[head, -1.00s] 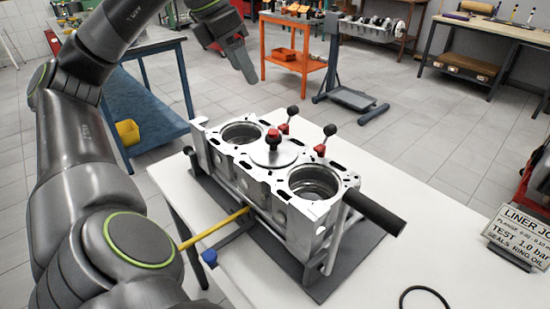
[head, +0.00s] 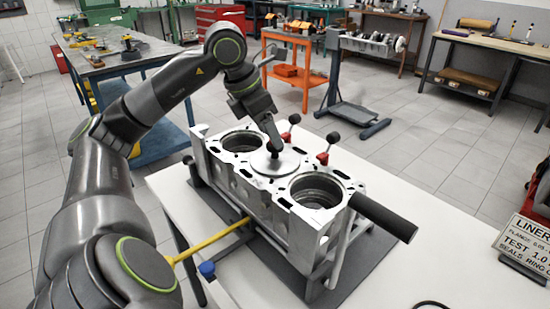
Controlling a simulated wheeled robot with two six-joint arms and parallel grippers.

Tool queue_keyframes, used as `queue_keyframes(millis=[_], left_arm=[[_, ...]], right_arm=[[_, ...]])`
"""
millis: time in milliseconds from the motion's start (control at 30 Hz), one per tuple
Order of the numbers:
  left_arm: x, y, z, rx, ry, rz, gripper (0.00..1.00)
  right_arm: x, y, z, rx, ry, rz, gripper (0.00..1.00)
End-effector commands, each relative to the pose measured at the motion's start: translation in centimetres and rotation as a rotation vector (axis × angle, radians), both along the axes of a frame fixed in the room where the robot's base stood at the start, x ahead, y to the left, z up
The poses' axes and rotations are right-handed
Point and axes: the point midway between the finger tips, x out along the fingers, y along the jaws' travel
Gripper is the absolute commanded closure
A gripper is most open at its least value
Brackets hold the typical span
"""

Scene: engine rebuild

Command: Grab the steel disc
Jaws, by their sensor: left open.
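The steel disc (head: 287,163) lies flat on top of the engine block (head: 262,208), between the two open bores. A knob stands at the disc's middle; in this view the fingers hide most of it and only a dark part shows. My left gripper (head: 273,150) points down at the knob from above, its fingertips just over the disc and around or beside the knob; I cannot tell which. It is open. My right gripper is not in view.
Two red clamps with black ball levers (head: 323,157) stand along the block's far edge. A dark round bar (head: 385,217) sticks out at the block's right. A yellow handle (head: 207,242) sticks out in front.

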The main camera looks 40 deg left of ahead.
Motion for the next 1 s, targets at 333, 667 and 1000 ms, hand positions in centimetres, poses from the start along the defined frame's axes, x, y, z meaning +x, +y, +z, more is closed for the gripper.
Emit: queue_keyframes(millis=[333, 667, 1000], left_arm=[[1.2, -0.8, -2.5, -0.005, 0.002, -0.003, 0.39], [2.2, -1.1, -4.9, 0.0, 0.0, 0.0, 0.39], [2.2, -1.1, -4.9, 0.001, 0.0, 0.0, 0.59]], right_arm=[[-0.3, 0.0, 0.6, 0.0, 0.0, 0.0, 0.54], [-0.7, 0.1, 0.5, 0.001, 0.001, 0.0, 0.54], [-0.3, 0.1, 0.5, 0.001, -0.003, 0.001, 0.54]])
